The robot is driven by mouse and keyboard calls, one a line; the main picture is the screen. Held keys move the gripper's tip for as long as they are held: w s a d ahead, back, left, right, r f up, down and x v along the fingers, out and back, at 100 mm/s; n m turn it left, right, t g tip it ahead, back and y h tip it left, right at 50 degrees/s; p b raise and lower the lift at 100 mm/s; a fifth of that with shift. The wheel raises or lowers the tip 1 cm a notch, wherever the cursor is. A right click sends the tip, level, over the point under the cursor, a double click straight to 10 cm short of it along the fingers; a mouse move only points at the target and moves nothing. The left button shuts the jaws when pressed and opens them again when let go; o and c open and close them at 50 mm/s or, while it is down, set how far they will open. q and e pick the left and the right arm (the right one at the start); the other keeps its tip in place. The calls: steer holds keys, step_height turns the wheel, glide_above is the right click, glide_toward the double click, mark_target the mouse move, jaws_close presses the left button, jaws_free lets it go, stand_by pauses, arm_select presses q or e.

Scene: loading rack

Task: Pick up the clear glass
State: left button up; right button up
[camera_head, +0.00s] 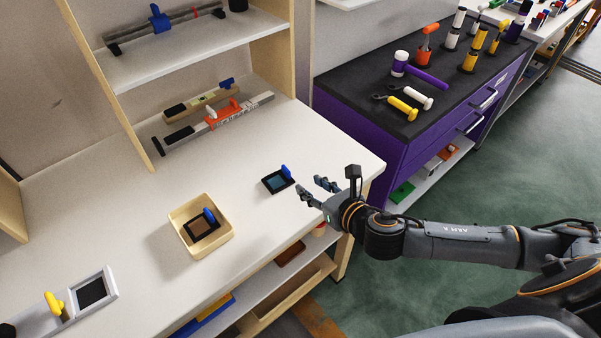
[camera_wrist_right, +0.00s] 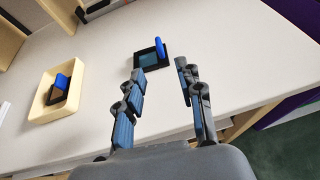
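A small square pane in a black frame with a blue handle (camera_head: 278,181) lies on the white tabletop near its right end; its pane looks teal. It also shows in the right wrist view (camera_wrist_right: 150,60), just beyond the fingertips. A second black-framed piece with a blue handle (camera_head: 202,227) sits in a pale wooden tray (camera_head: 178,217); its pane looks brownish. I cannot tell for sure which pane is the clear glass. My right gripper (camera_head: 311,187) is open and empty, just right of the teal piece and apart from it. My left gripper is out of view.
A grey holder (camera_head: 112,280) with a black square and a yellow handle lies at lower left. Long level-like tools (camera_head: 215,120) lie at the back by the shelf post. A purple workbench (camera_head: 400,150) with hammers stands right. The tabletop between the tray and teal piece is clear.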

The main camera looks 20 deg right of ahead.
glide_toward(285, 167)
steer(key=shift+w+a+f+p, duration=0.35)
steer(key=shift+w+a+f, duration=0.3)
steer(key=shift+w, duration=0.2)
steer(key=x, duration=0.2)
steer(key=shift+w+f, duration=0.1)
steer(key=shift+w, duration=0.2)
steer(key=shift+w+f, duration=0.2)
steer(key=shift+w, duration=0.1)
steer(key=shift+w+p, duration=0.55)
steer(key=shift+w, duration=0.5)
steer(key=x, duration=0.3)
steer(key=shift+w+f, duration=0.1)
steer(key=shift+f, duration=0.05)
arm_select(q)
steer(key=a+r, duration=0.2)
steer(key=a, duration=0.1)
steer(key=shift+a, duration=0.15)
arm_select(e)
jaws_close()
